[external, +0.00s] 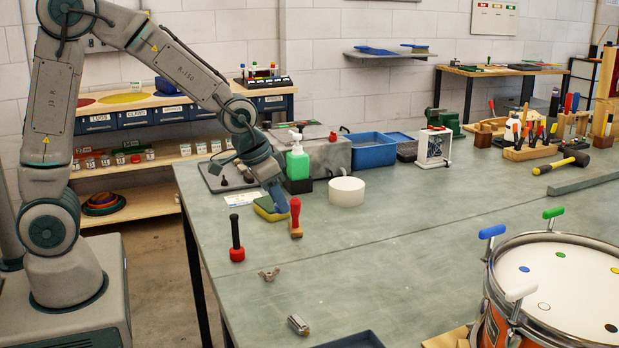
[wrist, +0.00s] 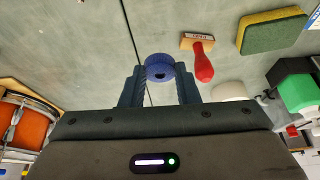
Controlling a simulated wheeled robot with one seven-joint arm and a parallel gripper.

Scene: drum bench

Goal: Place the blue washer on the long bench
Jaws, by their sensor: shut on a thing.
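My gripper (external: 279,205) is over the left part of the long grey-green bench (external: 370,265), pointing down. In the wrist view my gripper (wrist: 159,76) is shut on the blue washer (wrist: 159,62), a thick ring with a dark hole, held at the fingertips. In the external view the washer is hard to tell from the blue-grey fingers. I cannot tell whether it touches the bench top.
A red-handled stamp (external: 296,222) and a yellow-green sponge (external: 268,210) stand close to my gripper. A black and red tool (external: 236,240), a wingnut (external: 269,275) and a white roll (external: 346,191) are near. A drum (external: 555,290) is at right. The bench middle is clear.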

